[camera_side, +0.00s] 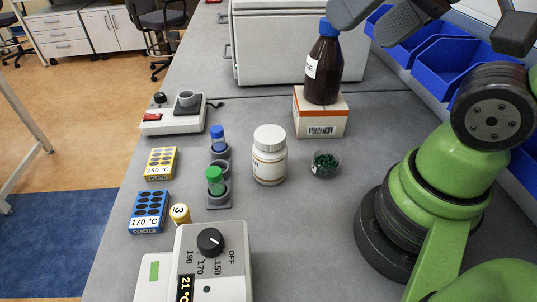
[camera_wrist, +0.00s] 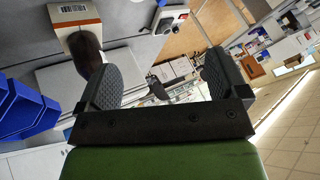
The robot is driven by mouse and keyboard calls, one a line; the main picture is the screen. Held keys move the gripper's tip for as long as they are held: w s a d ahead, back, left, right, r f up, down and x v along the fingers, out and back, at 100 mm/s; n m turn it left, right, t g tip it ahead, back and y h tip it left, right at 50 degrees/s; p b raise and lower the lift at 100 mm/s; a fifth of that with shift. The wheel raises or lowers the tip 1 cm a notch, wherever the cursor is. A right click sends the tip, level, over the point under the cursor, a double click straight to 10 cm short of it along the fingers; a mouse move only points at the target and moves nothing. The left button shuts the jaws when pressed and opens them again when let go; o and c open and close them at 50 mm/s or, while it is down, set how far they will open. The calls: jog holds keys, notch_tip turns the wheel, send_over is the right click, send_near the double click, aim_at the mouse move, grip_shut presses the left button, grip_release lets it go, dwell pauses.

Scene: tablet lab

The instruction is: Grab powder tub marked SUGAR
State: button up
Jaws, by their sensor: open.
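A white tub with a white lid (camera_side: 269,160) stands upright on the grey bench in the middle of the side view. Its label is turned partly away and I cannot read a word on it. I do not make out this tub in the wrist view. My gripper (camera_wrist: 163,82) is open, with nothing between its two dark pads in the wrist view. In the side view, only dark parts of it show at the top right edge, above and well apart from the tub.
A brown bottle (camera_side: 324,72) with a blue cap stands on an orange-white box (camera_side: 320,113) behind the tub. A rack with capped vials (camera_side: 219,178) is left. A dial device (camera_side: 212,265) stands in front. Blue bins (camera_side: 440,66) line the right.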

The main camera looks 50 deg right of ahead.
jog(key=shift+o, duration=0.4)
jog(key=n+g+h, duration=0.1)
jog(key=g+h, duration=0.1)
jog(key=g, duration=0.5)
send_over(270, 134)
jog(key=f, duration=1.4)
jog(key=shift+a, duration=0.2)
notch_tip(270, 134, down, 5)
jog(key=shift+f, duration=0.1)
jog(key=f, duration=0.5)
jog(key=shift+s+d+f, duration=0.1)
jog(key=shift+d+f, duration=0.1)
jog(key=shift+f, duration=0.15)
jog(key=c, duration=1.1)
